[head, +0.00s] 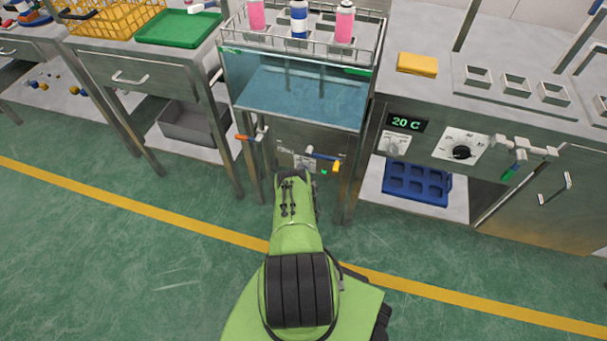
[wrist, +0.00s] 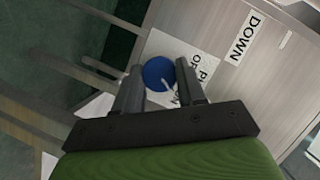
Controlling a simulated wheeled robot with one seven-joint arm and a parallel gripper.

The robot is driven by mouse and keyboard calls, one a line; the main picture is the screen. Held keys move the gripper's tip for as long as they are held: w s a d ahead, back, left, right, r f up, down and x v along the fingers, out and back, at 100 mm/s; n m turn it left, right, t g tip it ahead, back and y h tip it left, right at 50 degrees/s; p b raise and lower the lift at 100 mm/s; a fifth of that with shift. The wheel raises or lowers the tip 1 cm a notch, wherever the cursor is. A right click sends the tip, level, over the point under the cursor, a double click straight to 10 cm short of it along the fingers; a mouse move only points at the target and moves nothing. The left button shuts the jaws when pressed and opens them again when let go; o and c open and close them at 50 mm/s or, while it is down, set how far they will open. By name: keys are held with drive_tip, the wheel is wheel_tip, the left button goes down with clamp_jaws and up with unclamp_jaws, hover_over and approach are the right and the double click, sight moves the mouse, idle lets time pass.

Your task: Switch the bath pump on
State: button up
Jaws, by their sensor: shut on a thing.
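The pump switch is a round blue knob (wrist: 158,74) on a pale plate (wrist: 178,52) in the wrist view. A white line marks the knob, and the plate's lettering is partly hidden by a finger. My gripper (wrist: 159,82) has one finger on each side of the knob and is shut on it. In the head view my arm reaches the front panel (head: 290,133) below the water bath (head: 305,95), and it hides the knob there. A small green spot (head: 323,171) shows on the panel to the right of my wrist.
An orange-handled valve (head: 243,138) is at the left. A "DOWN" label (wrist: 245,38) is beside the switch plate. Pink and blue cans (head: 299,18) stand in the rack above the bath.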

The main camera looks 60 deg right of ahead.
drive_tip(key=o, duration=1.1)
drive_tip(key=shift+c, duration=0.2)
drive_tip(key=shift+a, duration=0.1)
drive_tip(key=p+v, duration=0.4)
drive_tip(key=v, duration=1.1)
drive_tip(key=shift+s+a, duration=0.2)
drive_tip(key=shift+a, duration=0.05)
drive_tip(key=shift+w+r, duration=0.1)
drive_tip(key=shift+r, duration=0.05)
